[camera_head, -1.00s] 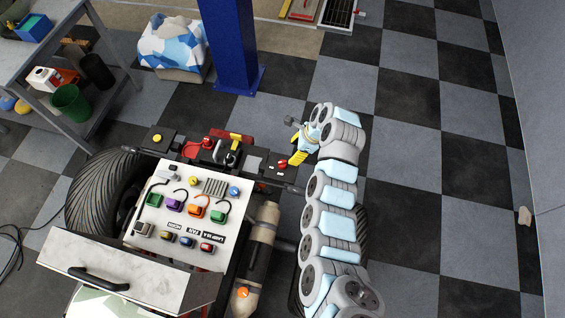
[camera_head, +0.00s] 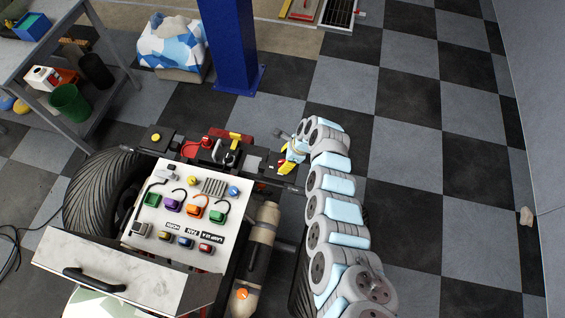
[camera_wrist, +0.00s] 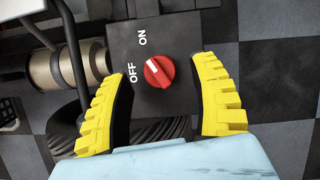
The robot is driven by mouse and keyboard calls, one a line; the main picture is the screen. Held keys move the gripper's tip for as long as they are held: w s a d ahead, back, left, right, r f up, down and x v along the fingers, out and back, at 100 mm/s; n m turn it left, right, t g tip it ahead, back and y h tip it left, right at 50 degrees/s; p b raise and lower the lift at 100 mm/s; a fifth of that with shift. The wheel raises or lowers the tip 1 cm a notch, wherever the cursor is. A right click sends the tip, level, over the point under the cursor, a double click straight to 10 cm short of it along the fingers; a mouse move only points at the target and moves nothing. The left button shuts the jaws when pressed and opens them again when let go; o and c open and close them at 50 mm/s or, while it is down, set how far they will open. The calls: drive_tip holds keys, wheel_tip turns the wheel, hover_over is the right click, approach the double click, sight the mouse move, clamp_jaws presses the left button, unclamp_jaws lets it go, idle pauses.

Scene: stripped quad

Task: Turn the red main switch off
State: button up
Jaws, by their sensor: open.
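The red main switch (camera_wrist: 159,71) is a round knob with a white mark, on a black box (camera_wrist: 168,40) lettered ON and OFF. In the wrist view the white mark points to the upper left, toward the lettering; I cannot tell which word it is set to. My gripper (camera_wrist: 162,76) is open, with one yellow ridged finger on each side of the knob and gaps between. In the head view my gripper (camera_head: 286,168) is at the right end of the quad's black front bar, and it largely hides the switch there.
The white panel (camera_head: 160,205) with several coloured connectors lies left of my arm. A tan cylinder (camera_head: 262,222) and tyres (camera_head: 98,190) are nearby. A blue post (camera_head: 232,50) stands beyond.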

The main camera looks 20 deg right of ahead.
drive_tip(key=shift+b+x, duration=0.35)
drive_tip(key=shift+x, duration=0.65)
clamp_jaws()
